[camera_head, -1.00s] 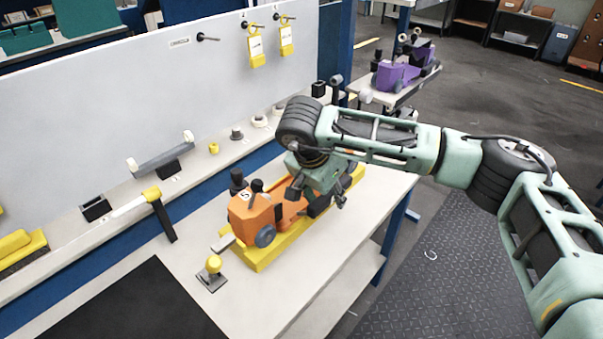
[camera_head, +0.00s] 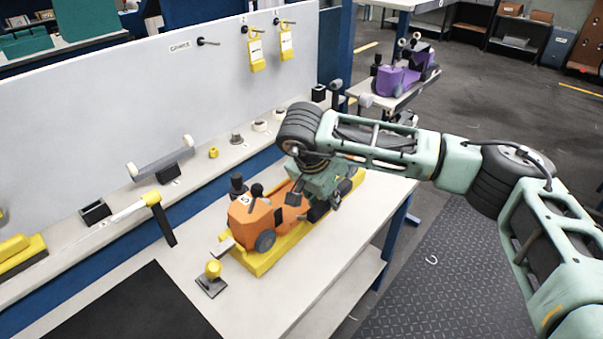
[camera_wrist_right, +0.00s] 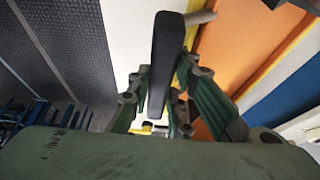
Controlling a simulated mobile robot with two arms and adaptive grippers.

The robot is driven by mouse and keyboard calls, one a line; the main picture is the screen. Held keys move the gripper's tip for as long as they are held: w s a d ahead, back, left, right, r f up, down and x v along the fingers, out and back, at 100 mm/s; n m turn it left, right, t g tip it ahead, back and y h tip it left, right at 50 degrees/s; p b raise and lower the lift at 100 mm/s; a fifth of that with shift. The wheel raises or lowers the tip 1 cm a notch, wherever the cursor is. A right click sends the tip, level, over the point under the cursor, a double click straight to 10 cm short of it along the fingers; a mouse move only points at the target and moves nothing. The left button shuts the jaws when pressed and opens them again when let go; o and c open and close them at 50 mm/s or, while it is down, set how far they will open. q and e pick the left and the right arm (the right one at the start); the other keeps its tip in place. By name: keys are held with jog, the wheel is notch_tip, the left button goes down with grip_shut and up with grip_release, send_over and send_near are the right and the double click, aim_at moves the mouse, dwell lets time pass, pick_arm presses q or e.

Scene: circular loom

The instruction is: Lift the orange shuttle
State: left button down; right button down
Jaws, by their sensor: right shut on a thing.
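The orange shuttle (camera_head: 256,222) sits on a long yellow base (camera_head: 262,262) on the light workbench. It has dark wheels and black knobs on top. My right gripper (camera_head: 312,200) is at the shuttle's far right part and hides some of it. In the right wrist view my right gripper (camera_wrist_right: 160,100) is shut on a black bar-like part, with the shuttle's orange side (camera_wrist_right: 235,45) to its right. I cannot tell any gap between the shuttle and the yellow base. My left gripper is not in view.
A yellow-knobbed block (camera_head: 212,275) stands just left of the yellow base. A yellow-headed hammer-like tool (camera_head: 155,205) and small parts line the shelf along the grey panel (camera_head: 120,95). A black mat (camera_head: 140,310) lies at the front. A purple shuttle (camera_head: 400,78) stands on a far table.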

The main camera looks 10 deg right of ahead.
jog(key=shift+w+r, duration=0.15)
jog(key=shift+r, duration=0.05)
dwell(0.3)
jog(key=shift+r, duration=0.5)
jog(key=shift+r+p, duration=0.85)
jog(key=shift+r, duration=0.9)
jog(key=shift+r+p, duration=0.45)
jog(key=shift+r, duration=0.5)
